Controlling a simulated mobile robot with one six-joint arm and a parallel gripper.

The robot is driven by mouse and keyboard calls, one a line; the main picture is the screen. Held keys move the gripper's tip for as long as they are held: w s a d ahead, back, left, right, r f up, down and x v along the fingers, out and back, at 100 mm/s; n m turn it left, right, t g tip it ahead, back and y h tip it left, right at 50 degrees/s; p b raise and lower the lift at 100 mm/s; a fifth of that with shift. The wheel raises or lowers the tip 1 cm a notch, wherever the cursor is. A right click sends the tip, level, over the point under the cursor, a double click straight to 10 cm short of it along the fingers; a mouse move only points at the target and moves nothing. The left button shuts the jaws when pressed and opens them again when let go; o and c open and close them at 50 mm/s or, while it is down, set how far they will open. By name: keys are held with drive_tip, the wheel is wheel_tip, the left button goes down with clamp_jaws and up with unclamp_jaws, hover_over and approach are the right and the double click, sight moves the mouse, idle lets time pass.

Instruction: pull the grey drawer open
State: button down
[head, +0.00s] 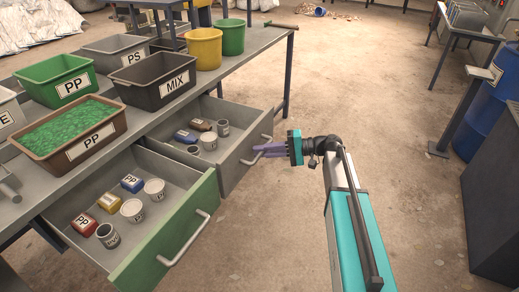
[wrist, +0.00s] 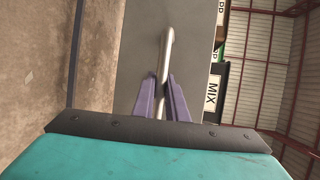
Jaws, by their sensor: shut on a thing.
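The grey drawer (head: 228,174) under the bench stands open, with several small containers inside it. Its bar handle (head: 257,152) is on the front face. My gripper (head: 262,151) reaches in from the right and its purple fingers are shut on this handle. In the wrist view the handle (wrist: 167,50) runs between the two fingers (wrist: 160,85), with the grey drawer front (wrist: 140,45) behind it.
A green-fronted drawer (head: 171,238) beside it, nearer the camera, also stands open and holds several small containers. Labelled bins, including a black MIX bin (head: 155,80), stand on the bench above. The floor (head: 390,120) to the right is mostly clear, up to a blue barrel (head: 490,110).

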drive_tip(key=shift+w+d+r, duration=0.1)
drive_tip(key=shift+w+r, duration=0.1)
drive_tip(key=shift+w, duration=0.1)
drive_tip(key=c, duration=1.8)
unclamp_jaws()
drive_tip(key=shift+s, duration=0.1)
drive_tip(key=shift+o, duration=0.2)
drive_tip(key=shift+f, duration=0.1)
drive_tip(key=shift+s+a, duration=0.1)
drive_tip(key=shift+a, duration=0.1)
drive_tip(key=v, duration=1.4)
drive_tip(key=shift+p, duration=0.35)
drive_tip(key=shift+f, duration=0.1)
